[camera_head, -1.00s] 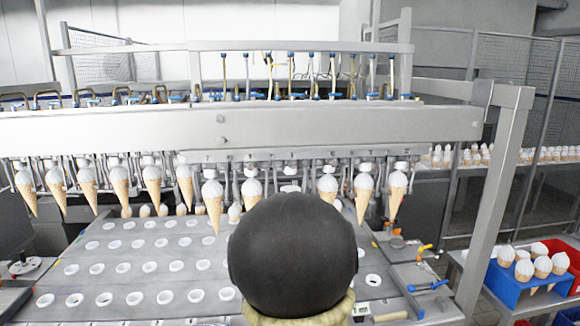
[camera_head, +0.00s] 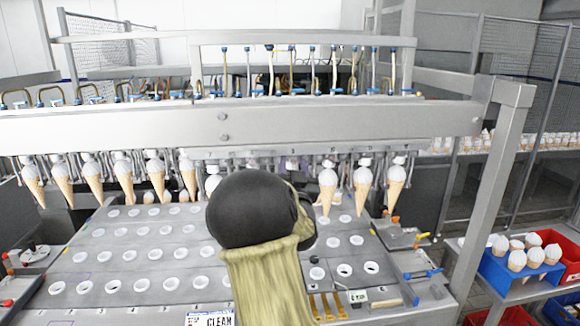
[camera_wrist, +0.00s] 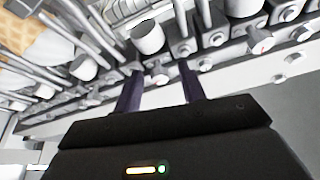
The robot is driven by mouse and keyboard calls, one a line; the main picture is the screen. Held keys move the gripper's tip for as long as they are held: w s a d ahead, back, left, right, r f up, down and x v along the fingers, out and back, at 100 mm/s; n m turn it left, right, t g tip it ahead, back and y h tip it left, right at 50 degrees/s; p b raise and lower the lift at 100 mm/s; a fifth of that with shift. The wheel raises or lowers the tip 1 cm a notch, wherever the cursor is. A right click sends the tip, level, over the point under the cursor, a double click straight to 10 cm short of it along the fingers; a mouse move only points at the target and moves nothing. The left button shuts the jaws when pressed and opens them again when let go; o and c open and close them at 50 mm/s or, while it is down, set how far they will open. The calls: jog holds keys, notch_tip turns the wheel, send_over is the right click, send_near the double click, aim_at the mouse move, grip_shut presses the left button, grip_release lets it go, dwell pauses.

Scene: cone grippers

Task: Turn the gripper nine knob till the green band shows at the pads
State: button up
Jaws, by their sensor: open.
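A row of cone grippers hangs under the grey beam (camera_head: 120,128) in the head view, several holding white-topped cones (camera_head: 328,185). In the wrist view, my gripper (camera_wrist: 163,82) is open, its two dark fingers apart and pointing at a metal rail. A small round knob (camera_wrist: 160,80) shows between the fingertips; I cannot tell whether they touch it. I cannot read which one is number nine, and no green band shows at any pads. In the head view my arm hides the middle grippers.
A grey plate with rows of white-rimmed holes (camera_head: 141,285) lies below the hanging cones. A blue crate of cones (camera_head: 515,272) stands at the right near a slanted metal post (camera_head: 492,200). A "CLEAN" sign (camera_head: 210,319) is at the bottom edge.

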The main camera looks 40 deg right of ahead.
grip_shut()
jog(key=shift+f+n+y+b, duration=0.3)
jog(key=shift+n+b, duration=0.3)
jog(key=shift+b, duration=0.5)
jog(key=shift+n+t+b, duration=0.3)
jog(key=shift+t+b, duration=0.1)
jog(key=shift+b, duration=0.15)
jog(key=n+y+b, duration=0.1)
jog(key=n+b, duration=0.1)
jog(key=shift+s+b, duration=0.1)
jog(key=shift+b, duration=0.3)
jog(key=shift+r+n+t+y+b, duration=0.2)
jog(key=shift+n+t+y+b, duration=0.1)
jog(key=shift+n+b, duration=0.4)
jog(key=shift+r, duration=0.1)
